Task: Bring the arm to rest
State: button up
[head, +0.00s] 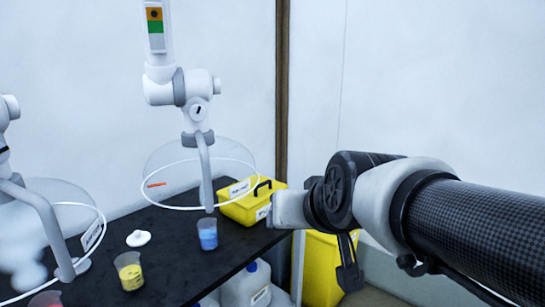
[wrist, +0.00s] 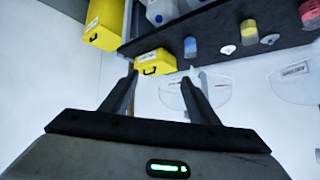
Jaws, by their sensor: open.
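My gripper (wrist: 159,92) is open, with its two dark fingers spread apart and nothing between them in the wrist view. In the head view, my arm comes in from the right edge, and a dark finger of my gripper (head: 348,265) hangs down just right of the black table's (head: 182,265) right end. The gripper is apart from the containers on the table. The rest of the gripper is partly hidden behind my wrist in the head view.
On the table stand a blue-filled beaker (head: 208,236), a yellow-filled beaker (head: 130,272), a white lid-like piece (head: 138,238) and a yellow case (head: 240,208). Clear extraction hoods (head: 165,165) hang above. A yellow bin (head: 322,275) stands right of the table; white jugs (head: 240,290) are below.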

jog(key=s+d+f+m+g+h, duration=0.1)
jog(key=s+d+f+g, duration=0.15)
jog(key=s+d, duration=0.3)
jog(key=s+d+f+g+h, duration=0.1)
jog(key=s+d+f, duration=0.3)
jog(key=s, duration=0.3)
notch_tip(320, 180, up, 19)
jog(key=s+p, duration=0.1)
jog(key=p, duration=1.9)
jog(key=shift+s+d+r+g, duration=0.15)
jog(key=shift+d+g, duration=0.1)
jog(key=shift+g, duration=0.1)
jog(key=shift+o, duration=0.2)
